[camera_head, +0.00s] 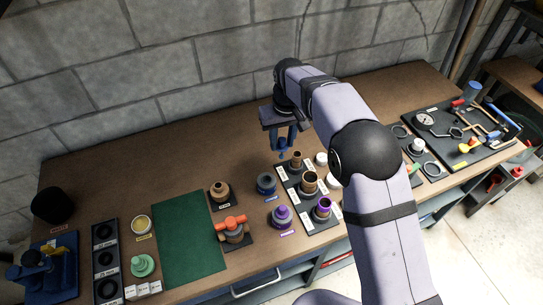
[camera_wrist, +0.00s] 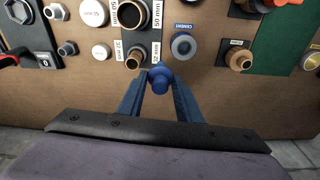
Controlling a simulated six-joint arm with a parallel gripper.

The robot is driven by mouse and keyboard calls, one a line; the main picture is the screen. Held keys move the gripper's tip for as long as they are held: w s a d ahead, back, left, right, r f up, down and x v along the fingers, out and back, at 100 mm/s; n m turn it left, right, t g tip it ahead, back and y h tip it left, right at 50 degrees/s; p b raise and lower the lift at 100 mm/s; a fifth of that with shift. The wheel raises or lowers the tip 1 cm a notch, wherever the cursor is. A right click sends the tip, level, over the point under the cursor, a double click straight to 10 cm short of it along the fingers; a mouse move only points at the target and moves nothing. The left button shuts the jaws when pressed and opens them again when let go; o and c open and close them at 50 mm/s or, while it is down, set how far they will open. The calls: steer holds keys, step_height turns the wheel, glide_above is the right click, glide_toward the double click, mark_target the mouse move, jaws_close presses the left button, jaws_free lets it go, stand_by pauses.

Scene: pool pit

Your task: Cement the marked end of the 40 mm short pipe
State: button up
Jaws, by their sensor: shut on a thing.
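My gripper (camera_head: 283,146) is raised above the back of the bench, shut on a blue knob-like piece, apparently the cement applicator cap (camera_wrist: 159,77). Any brush below it is hidden. The blue-grey cement can (camera_head: 265,184) stands open below my gripper; it also shows in the wrist view (camera_wrist: 183,46) beside its CEMENT label. A dark rack (camera_head: 310,221) holds three upright pipes. The front pipe (camera_head: 322,207) has a purple band at its top and is probably the 40 mm one; its label is too small to read. The wrist view cuts it off.
A purple can (camera_head: 282,216) stands left of the front pipe. White caps (camera_head: 334,180) stand right of the rack, partly behind my arm. An orange-handled valve (camera_head: 232,228) and brown fitting (camera_head: 219,191) sit left. The green mat (camera_head: 185,240) is clear.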

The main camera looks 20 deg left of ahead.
steer(key=d+r+m, duration=0.2)
steer(key=d+r, duration=0.6)
steer(key=d, duration=0.3)
steer(key=s+d+f+n, duration=0.3)
steer(key=s+d+f, duration=0.4)
steer(key=s, duration=0.4)
steer(key=shift+s+d+f, duration=0.3)
steer(key=shift+d+f, duration=0.05)
steer(key=shift+f, duration=0.4)
steer(key=shift+f, duration=0.15)
steer(key=shift+f+b, duration=1.95)
steer(key=shift+f, duration=0.15)
steer(key=shift+w+a, duration=0.1)
steer(key=shift+w, duration=0.05)
steer(key=shift+w+a, duration=0.15)
steer(key=shift+w, duration=0.2)
